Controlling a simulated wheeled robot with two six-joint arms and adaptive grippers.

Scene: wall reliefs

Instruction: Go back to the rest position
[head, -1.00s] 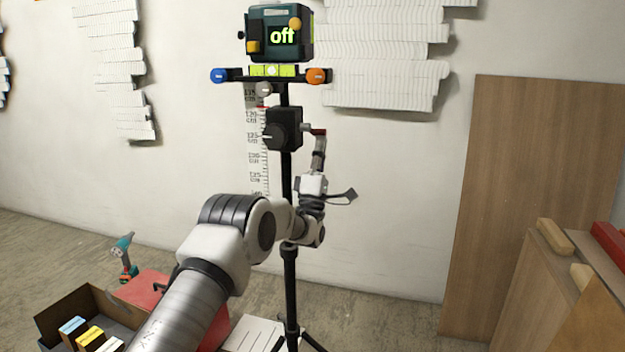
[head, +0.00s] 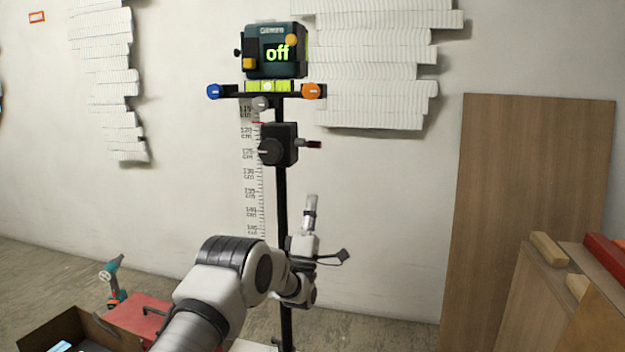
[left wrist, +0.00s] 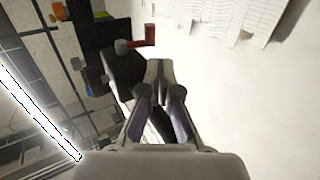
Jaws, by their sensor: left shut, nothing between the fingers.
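My left gripper (head: 311,203) is in front of the black tripod mast (head: 282,200) in the head view, below the crank. Its fingers are shut and empty, pointing up. In the left wrist view the closed fingers (left wrist: 159,68) show beside the black crank housing (left wrist: 112,72), apart from the red crank handle (left wrist: 143,36) as far as I can tell. In the head view the housing (head: 279,145) sits on the mast with its red-tipped handle (head: 312,144) to the right. My right gripper is not in view.
A spirit level vial (head: 267,87) lies between blue (head: 213,92) and orange (head: 312,91) knobs. White wall reliefs (head: 385,65) hang behind. A wooden panel (head: 530,200) leans at right. A red case (head: 140,315), a drill (head: 112,283) and a box (head: 70,330) are at lower left.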

